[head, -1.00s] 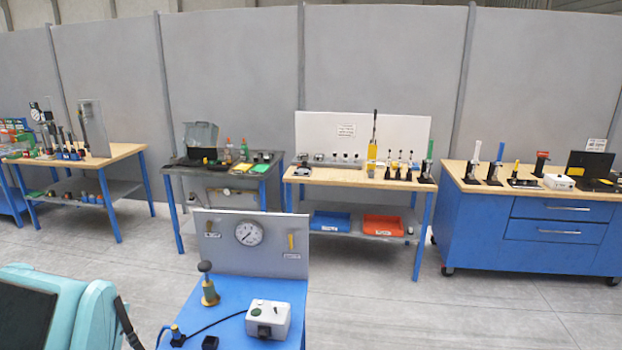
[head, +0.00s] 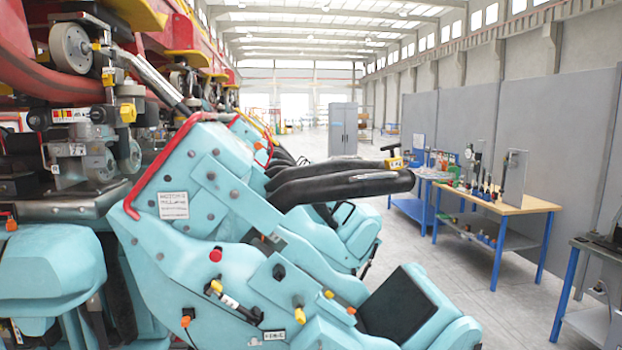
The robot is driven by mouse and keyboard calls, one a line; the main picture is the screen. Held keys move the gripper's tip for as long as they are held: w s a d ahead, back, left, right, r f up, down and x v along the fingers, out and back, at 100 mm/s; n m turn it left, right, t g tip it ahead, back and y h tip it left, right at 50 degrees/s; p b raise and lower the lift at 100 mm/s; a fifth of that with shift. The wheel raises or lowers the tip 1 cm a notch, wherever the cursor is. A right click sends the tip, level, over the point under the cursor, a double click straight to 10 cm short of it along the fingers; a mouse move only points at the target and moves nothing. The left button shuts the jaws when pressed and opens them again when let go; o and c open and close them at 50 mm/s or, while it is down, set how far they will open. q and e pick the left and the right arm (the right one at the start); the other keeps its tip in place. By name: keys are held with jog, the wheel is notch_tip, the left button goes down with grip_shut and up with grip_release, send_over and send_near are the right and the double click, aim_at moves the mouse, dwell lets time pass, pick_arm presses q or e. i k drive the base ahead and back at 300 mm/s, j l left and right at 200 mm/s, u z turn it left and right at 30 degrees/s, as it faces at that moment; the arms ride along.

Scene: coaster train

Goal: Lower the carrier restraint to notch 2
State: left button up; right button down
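The turquoise coaster carrier (head: 185,225) fills the left and centre of the head view, seen from its side. Its black padded restraint (head: 345,180) sticks out to the right, roughly level, well above the black seat pad (head: 400,302). I cannot read a notch from here. A red knob (head: 215,255) and a black lever with a yellow end (head: 232,300) are on the carrier's side panel. Neither of my grippers is in view.
A second turquoise seat (head: 350,232) stands behind the first. The red train structure (head: 120,15) hangs over the upper left. Wooden-topped workbenches (head: 500,203) line the grey wall panels on the right. The concrete floor between carrier and benches is clear.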

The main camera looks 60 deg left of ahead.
aim_at(342, 178)
jog(key=u, duration=1.45)
